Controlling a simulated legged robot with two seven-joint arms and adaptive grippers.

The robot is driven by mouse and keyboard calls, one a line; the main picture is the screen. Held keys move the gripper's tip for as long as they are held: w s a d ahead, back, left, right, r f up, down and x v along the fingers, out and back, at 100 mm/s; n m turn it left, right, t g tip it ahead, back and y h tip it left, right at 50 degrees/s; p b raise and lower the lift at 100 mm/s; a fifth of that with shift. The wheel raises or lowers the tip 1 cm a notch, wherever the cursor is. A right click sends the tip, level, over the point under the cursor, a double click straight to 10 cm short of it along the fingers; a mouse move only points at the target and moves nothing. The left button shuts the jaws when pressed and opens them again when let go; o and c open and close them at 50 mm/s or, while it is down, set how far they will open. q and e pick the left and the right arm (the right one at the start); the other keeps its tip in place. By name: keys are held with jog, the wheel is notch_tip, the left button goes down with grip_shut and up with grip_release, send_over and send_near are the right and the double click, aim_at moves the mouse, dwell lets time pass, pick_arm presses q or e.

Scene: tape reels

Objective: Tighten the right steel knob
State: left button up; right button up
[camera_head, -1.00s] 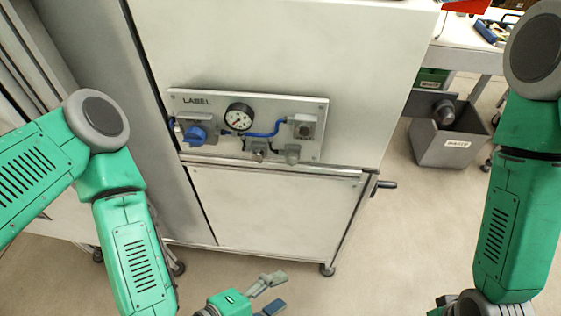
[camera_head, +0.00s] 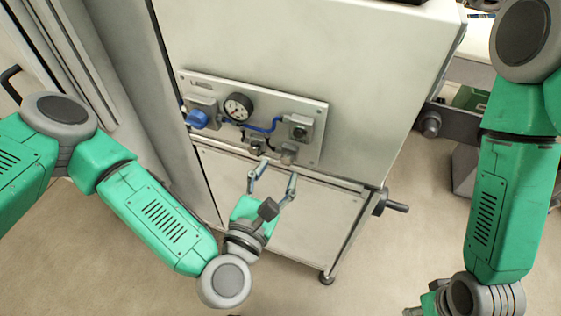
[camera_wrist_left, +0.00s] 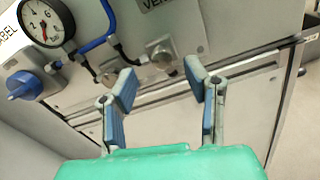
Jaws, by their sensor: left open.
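The right steel knob (camera_head: 289,152) sits at the lower edge of the wall panel, right of a second steel knob (camera_head: 257,145). In the left wrist view the right steel knob (camera_wrist_left: 162,55) shows beyond the gap between my fingers, and the left steel knob (camera_wrist_left: 112,72) is partly behind the left finger. My left gripper (camera_head: 275,172) is open and empty, just below the two knobs, its fingers pointing up at the panel. It also shows in the left wrist view (camera_wrist_left: 161,70). My right gripper (camera_head: 418,308) is mostly cut off at the bottom edge.
The panel (camera_head: 205,82) carries a blue knob (camera_head: 197,119), a dial gauge (camera_head: 238,107), a blue hose (camera_head: 265,127) and a square grey fitting (camera_head: 299,127). A ledge (camera_head: 345,184) runs below it. A handle (camera_head: 393,206) sticks out at the cabinet's right.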

aim_at(285, 161)
pick_arm(q)
jog(key=shift+a+x, duration=0.15)
jog(key=shift+x, duration=0.6)
jog(key=shift+a+x, duration=0.1)
jog(key=shift+x, duration=0.65)
jog(key=c, duration=0.7)
jog(key=shift+w+d, duration=0.1)
jog(key=shift+d, duration=0.2)
grip_shut()
jog(key=shift+d+r, duration=0.1)
jog(key=shift+d, duration=0.25)
jog(key=shift+a, duration=0.25)
